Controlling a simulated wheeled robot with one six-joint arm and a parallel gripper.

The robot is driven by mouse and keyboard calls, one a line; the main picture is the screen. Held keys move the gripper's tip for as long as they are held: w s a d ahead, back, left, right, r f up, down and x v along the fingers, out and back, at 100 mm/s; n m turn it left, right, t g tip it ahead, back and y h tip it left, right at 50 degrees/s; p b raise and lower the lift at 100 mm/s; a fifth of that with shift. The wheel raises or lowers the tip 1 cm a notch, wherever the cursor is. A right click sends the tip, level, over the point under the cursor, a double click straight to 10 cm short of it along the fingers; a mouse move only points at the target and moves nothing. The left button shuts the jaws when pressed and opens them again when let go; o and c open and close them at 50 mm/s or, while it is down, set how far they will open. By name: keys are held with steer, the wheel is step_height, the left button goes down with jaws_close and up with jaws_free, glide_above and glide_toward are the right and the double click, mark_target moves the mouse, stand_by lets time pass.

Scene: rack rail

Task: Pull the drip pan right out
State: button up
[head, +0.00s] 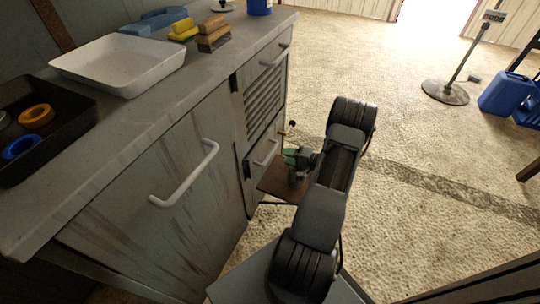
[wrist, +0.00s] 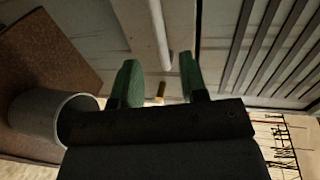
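No thing is plainly marked as the drip pan. A low grey drawer front (head: 262,146) with a pale bar handle (head: 268,154) sits under the louvred panel of the cabinet. My gripper (head: 289,156) is in front of it at about handle height. In the wrist view my gripper's green fingers (wrist: 159,65) are spread apart with nothing held. The pale handle (wrist: 158,30) appears in line with the gap between the fingers; I cannot tell whether they reach around it. A small brass-coloured peg (wrist: 160,91) shows between the fingers.
A brown board (head: 276,185) is close below my gripper; a grey cylinder (wrist: 52,115) is beside it in the wrist view. The louvred panel (head: 262,100) is above the drawer. A cabinet door with a large handle (head: 186,178) is nearer. Open floor (head: 440,165) lies right.

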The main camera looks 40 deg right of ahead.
mark_target(271, 152)
steer(key=b+x, duration=0.1)
steer(key=x, duration=0.7)
steer(key=shift+s, duration=0.1)
jaws_close()
